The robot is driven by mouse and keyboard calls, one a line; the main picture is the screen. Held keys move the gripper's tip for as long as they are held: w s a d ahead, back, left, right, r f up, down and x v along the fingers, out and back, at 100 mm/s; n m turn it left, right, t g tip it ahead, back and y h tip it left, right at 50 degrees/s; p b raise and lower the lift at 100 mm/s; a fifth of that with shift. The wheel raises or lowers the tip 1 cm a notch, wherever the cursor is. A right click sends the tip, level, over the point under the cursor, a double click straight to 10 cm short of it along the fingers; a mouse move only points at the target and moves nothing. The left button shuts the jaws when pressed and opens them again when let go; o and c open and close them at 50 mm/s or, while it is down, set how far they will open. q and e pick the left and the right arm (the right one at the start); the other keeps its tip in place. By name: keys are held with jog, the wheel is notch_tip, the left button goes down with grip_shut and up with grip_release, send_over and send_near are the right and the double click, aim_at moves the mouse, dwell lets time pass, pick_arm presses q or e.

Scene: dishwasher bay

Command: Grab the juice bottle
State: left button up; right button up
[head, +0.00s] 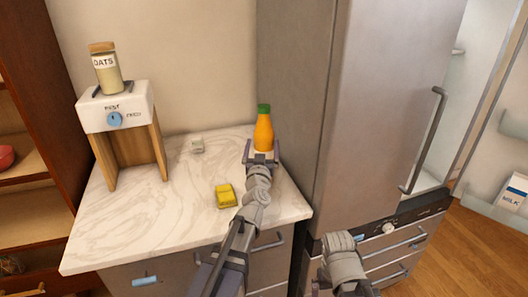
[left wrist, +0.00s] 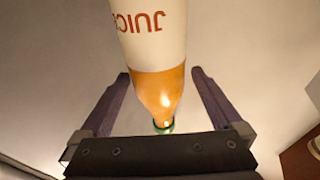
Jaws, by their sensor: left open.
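The juice bottle (head: 263,131) is orange with a green cap and stands upright at the back right of the marble counter, beside the fridge. My left gripper (head: 262,153) is open at the bottle's near side, low down. In the left wrist view the bottle (left wrist: 158,50) appears upside down, with a white JUICE label and green cap. There it lies between the two spread fingers of the left gripper (left wrist: 160,75), with a gap on each side. Part of my right arm shows at the bottom of the head view, but its gripper does not show.
A yellow sponge-like block (head: 225,195) lies on the marble counter (head: 110,225), left of my left arm. A dispenser (head: 115,111) holding an oats jar (head: 105,70) stands at the left. The fridge (head: 375,110) rises close to the bottle's right.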

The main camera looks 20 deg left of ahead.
pick_arm(q)
jog(key=p+x, duration=0.1)
jog(key=x, duration=0.5)
jog(key=shift+d+r, duration=0.15)
jog(key=shift+d, duration=0.05)
jog(key=shift+c, duration=0.4)
grip_shut()
dwell(0.3)
